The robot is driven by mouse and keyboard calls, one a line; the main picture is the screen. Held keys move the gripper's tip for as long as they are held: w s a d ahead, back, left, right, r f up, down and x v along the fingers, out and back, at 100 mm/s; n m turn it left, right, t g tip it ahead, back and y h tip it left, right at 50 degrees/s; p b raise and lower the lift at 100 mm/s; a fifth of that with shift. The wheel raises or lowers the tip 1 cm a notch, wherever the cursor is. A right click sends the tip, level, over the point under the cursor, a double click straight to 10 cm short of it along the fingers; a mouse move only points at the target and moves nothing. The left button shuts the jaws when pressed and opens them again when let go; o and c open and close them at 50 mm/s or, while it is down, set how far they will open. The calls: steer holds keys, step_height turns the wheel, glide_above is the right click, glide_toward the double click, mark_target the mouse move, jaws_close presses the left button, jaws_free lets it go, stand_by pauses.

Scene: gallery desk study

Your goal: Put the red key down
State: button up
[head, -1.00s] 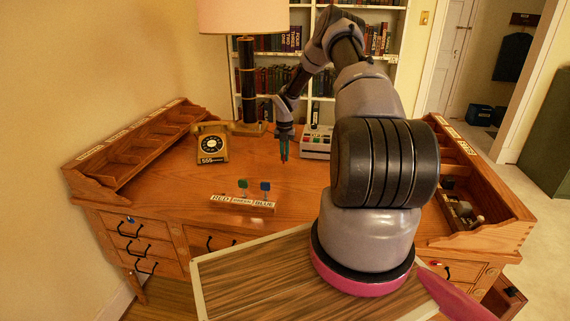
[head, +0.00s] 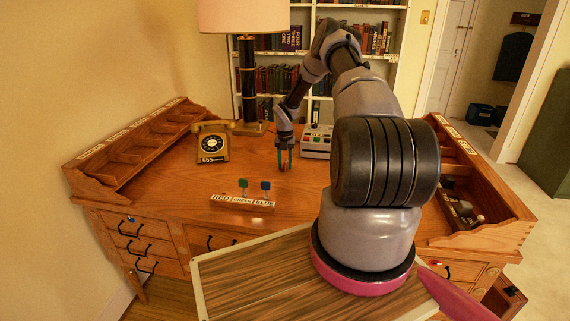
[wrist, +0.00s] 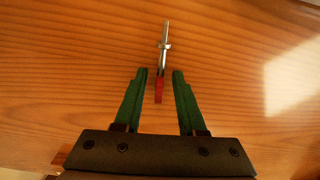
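The red key shows in the wrist view, with a red head (wrist: 159,88) and a silver shaft (wrist: 164,42); it appears to lie on the wooden desk top (head: 170,188). My gripper (wrist: 161,72) is open, with its green fingers on either side of the red head and a gap on both sides. In the head view my gripper (head: 287,168) is low over the middle of the desk, and the key is too small to make out there. A labelled key rack (head: 243,202) stands at the front, with a green key (head: 243,184) and a blue key (head: 265,186) upright in it.
A yellow telephone (head: 212,142) and a lamp (head: 247,80) stand at the back left. A grey box with coloured buttons (head: 317,143) is right behind my gripper. Raised pigeonhole units (head: 130,140) edge both sides. The desk's left middle is clear.

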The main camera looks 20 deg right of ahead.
steer(key=s+a+r+m, duration=0.1)
steer(key=a+r+m, duration=0.1)
steer(key=r, duration=0.8)
steer(key=s+a+r+m+t, duration=0.1)
steer(key=s+r+m, duration=0.15)
steer(key=r, duration=0.75)
steer(key=s+a+r+m, duration=0.1)
steer(key=a+r+m, duration=0.15)
steer(key=r, duration=0.75)
steer(key=s+a+r+m+t+h, duration=0.1)
steer(key=s+a+r+m, duration=0.2)
steer(key=s+r+m, duration=0.3)
steer(key=s+a+r+m+t, duration=0.1)
steer(key=s+a+r+m, duration=0.15)
steer(key=s+r, duration=0.4)
steer(key=s+a+r+m+t+y, duration=0.1)
steer(key=s+a+r+m, duration=0.1)
steer(key=s+m, duration=0.4)
steer(key=s+a+r+m+t+y, duration=0.1)
steer(key=s+r+m, duration=0.3)
steer(key=s, duration=0.6)
steer(key=s+a+r+m+t+y, duration=0.1)
steer(key=s+a+r+m+t, duration=0.1)
steer(key=s+a+r+m, duration=0.2)
steer(key=s+m, duration=0.3)
steer(key=m, duration=0.1)
steer(key=shift+s, duration=0.4)
